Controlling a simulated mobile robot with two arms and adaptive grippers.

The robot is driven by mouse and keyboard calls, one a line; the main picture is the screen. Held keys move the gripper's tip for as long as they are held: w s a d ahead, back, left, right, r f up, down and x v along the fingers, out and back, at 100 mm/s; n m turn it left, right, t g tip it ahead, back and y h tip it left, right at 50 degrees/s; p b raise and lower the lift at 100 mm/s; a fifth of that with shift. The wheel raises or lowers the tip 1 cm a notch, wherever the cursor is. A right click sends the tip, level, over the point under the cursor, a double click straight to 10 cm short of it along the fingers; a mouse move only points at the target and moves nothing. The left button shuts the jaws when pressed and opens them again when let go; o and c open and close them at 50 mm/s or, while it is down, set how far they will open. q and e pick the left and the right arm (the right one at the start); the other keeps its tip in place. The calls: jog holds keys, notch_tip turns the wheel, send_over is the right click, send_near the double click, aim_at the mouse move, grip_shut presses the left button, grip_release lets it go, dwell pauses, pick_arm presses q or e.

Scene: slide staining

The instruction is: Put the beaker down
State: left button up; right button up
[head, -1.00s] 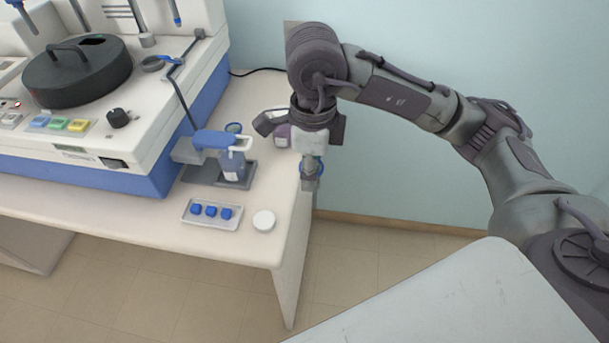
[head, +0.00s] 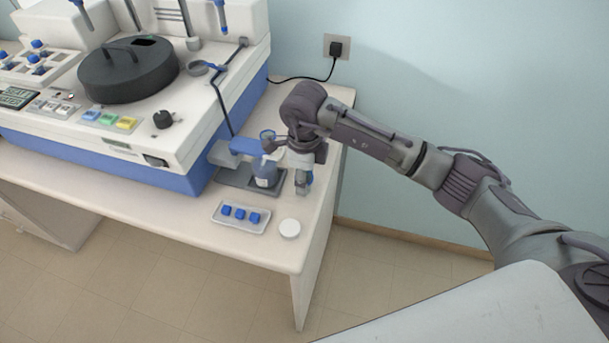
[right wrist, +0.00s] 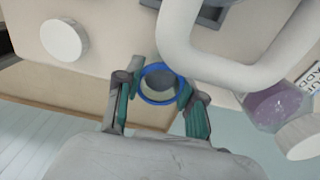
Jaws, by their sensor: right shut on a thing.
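My right gripper (head: 303,183) is shut on the beaker. The beaker (right wrist: 160,84) has a blue rim and shows between the two fingers in the right wrist view, seen from above. In the head view the gripper points down near the table's right side, just right of the dispenser stand, and mostly hides the beaker. I cannot tell whether the beaker touches the table top (head: 265,246). My left gripper is not in view.
A labelled bottle (head: 265,172) stands at the blue-and-white dispenser. A tray (head: 241,227) with blue cubes and a round white lid (head: 289,228) lie in front. A purple bottle (right wrist: 272,105) is close by in the right wrist view. The large machine (head: 150,155) fills the left.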

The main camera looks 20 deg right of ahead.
jog(key=shift+f, duration=0.4)
jog(key=o, duration=1)
jog(key=shift+r, duration=0.25)
jog(key=shift+w+r+b, duration=0.1)
jog(key=shift+r+b, duration=0.2)
jog(key=shift+r, duration=0.1)
jog(key=shift+r+b, duration=1.35)
jog(key=shift+r, duration=4.2)
